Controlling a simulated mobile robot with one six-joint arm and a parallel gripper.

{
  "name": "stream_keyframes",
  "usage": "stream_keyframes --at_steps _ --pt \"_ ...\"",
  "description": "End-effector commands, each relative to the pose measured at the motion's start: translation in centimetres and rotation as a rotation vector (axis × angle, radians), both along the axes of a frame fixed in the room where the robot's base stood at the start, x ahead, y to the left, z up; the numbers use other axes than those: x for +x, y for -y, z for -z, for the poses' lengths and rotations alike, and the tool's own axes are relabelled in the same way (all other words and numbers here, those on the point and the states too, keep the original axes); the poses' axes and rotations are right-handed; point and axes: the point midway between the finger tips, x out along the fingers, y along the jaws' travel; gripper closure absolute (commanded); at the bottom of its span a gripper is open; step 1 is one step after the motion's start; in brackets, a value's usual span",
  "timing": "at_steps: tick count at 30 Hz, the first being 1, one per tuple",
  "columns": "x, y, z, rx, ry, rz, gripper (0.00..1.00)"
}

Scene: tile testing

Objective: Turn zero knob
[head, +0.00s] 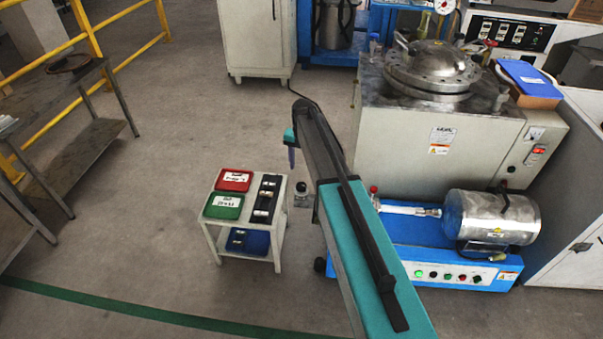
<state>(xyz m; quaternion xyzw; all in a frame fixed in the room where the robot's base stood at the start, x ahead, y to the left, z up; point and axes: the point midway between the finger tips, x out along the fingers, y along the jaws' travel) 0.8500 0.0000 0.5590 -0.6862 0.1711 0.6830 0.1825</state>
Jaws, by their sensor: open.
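I cannot pick out a knob marked zero. The blue-based machine (400,262) at the lower right has a front panel (455,275) with several small round green, red and dark controls, too small to read. The beige tank cabinet (420,150) behind it carries a small meter and switch panel (535,140) on its right side. My teal and dark arm rises from the bottom edge towards the middle and covers part of the blue machine's left side.
A small white stand (277,245) left of my arm holds a red tray (234,180), a green tray (223,205) and a black tray (265,198). A steel drum (492,220) sits on the blue machine. The floor to the left is clear up to the dark table (50,92).

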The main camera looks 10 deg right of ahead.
Motion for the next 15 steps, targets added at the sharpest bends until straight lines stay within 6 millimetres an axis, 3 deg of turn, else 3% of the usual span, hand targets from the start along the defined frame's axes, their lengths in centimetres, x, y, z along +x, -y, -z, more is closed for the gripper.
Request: stream_keyframes --at_steps 6,15 --pt "0.0 0.1 -2.7 0.0 0.0 0.0 0.49" --pt "-0.1 0.1 -3.5 0.0 -0.001 0.0 0.49"
